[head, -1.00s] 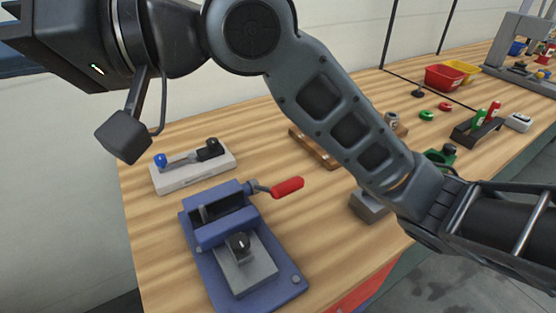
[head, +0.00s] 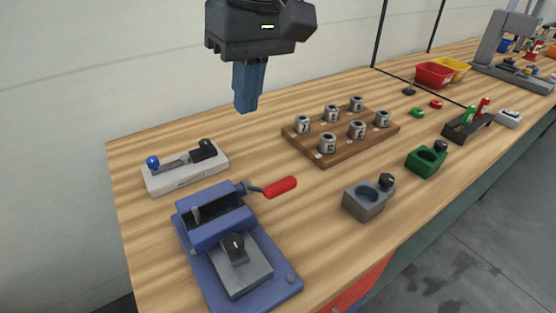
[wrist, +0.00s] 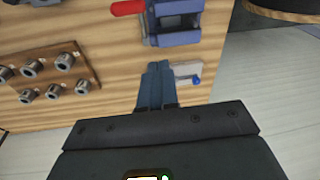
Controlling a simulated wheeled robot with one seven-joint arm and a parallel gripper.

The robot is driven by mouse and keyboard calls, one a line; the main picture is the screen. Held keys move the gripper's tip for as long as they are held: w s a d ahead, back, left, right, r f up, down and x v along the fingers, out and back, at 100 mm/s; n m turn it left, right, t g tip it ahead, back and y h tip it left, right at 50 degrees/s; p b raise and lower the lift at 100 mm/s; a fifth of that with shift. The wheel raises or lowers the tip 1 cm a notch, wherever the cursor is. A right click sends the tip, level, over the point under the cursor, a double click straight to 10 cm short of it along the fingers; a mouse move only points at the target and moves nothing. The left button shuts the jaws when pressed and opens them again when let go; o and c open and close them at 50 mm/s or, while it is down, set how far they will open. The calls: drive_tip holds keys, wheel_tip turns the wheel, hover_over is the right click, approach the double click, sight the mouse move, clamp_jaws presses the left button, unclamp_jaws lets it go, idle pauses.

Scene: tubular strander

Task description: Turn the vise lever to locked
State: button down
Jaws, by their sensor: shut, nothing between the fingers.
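The blue vise (head: 215,229) stands at the near left of the wooden bench, with a grey block with a black knob between its parts. Its lever has a red handle (head: 281,187) that points to the right, away from the vise body. In the wrist view the vise (wrist: 176,38) is at the top and the red handle (wrist: 127,8) at its left. My gripper (head: 245,108) is shut and empty, pointing down above the bench, behind the vise and apart from the lever. It also shows in the wrist view (wrist: 158,66).
A white fixture with a blue knob (head: 187,178) lies behind the vise. A wooden board with several numbered cylinders (head: 325,155) is right of my gripper. A grey holder (head: 365,204) and a green holder (head: 424,163) stand at the right. Bench between vise and board is clear.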

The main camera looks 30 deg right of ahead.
drive_tip(key=shift+m+h, duration=0.5)
drive_tip(key=shift+h, duration=0.2)
drive_tip(key=d+f, duration=0.1)
drive_tip(key=f, duration=0.3)
drive_tip(key=s+d+f, duration=0.1)
drive_tip(key=f, duration=0.3)
drive_tip(key=s+d+f, duration=0.1)
drive_tip(key=f, duration=0.3)
drive_tip(key=shift+d+f, duration=0.25)
